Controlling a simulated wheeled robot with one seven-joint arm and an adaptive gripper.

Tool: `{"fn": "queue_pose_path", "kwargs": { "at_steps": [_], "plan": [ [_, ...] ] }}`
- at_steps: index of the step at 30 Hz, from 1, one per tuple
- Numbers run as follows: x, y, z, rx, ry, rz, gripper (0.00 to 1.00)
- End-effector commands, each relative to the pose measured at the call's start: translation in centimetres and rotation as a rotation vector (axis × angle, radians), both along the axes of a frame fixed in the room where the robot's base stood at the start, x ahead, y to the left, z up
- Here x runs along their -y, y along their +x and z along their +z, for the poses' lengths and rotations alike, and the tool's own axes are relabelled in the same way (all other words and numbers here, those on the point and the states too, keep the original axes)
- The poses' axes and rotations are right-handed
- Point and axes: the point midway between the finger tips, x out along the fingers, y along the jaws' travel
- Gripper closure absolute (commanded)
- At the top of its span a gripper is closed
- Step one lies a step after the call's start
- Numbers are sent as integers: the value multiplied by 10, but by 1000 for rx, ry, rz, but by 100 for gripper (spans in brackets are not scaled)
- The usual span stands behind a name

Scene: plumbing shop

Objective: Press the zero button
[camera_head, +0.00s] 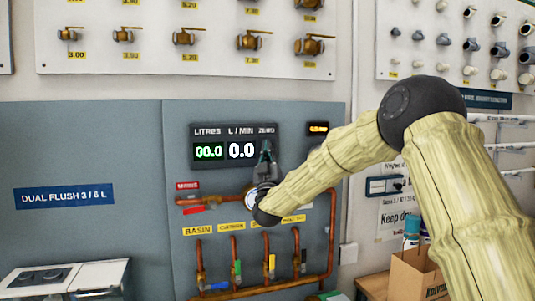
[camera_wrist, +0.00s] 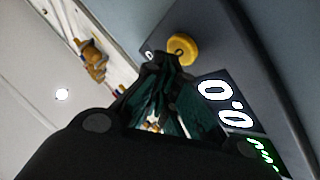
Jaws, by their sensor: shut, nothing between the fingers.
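The zero button is a round yellow knob (camera_wrist: 182,49) on the dark display panel in the wrist view. In the head view, the panel (camera_head: 210,163) carries the ZERO label at its upper right, and the button below that label is hidden by my gripper (camera_head: 266,147). My gripper also shows in the wrist view (camera_wrist: 160,62), its fingers shut and empty. Its tips appear just beside the button; I cannot tell whether they touch it. The panel's displays (camera_head: 241,151) read 00.0 and 0.0.
Copper pipes (camera_head: 331,230) with coloured valve handles run below the panel. A board of brass valves (camera_head: 185,38) hangs above. A small amber display (camera_head: 318,128) sits right of the panel. A cardboard box (camera_head: 408,275) stands at the lower right.

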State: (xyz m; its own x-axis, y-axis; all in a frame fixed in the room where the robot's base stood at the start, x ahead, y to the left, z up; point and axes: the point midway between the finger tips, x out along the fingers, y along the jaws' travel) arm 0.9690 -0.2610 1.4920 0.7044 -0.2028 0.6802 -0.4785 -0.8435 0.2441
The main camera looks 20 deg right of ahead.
Motion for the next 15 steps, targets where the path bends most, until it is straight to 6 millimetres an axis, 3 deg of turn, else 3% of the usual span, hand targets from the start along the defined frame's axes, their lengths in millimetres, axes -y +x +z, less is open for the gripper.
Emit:
{"fn": "queue_pose_path", "kwargs": {
  "at_steps": [10,15],
  "plan": [
    [0,-3,0,1,0,0,100],
    [0,-14,-1,1,0,0,100]
  ]
}}
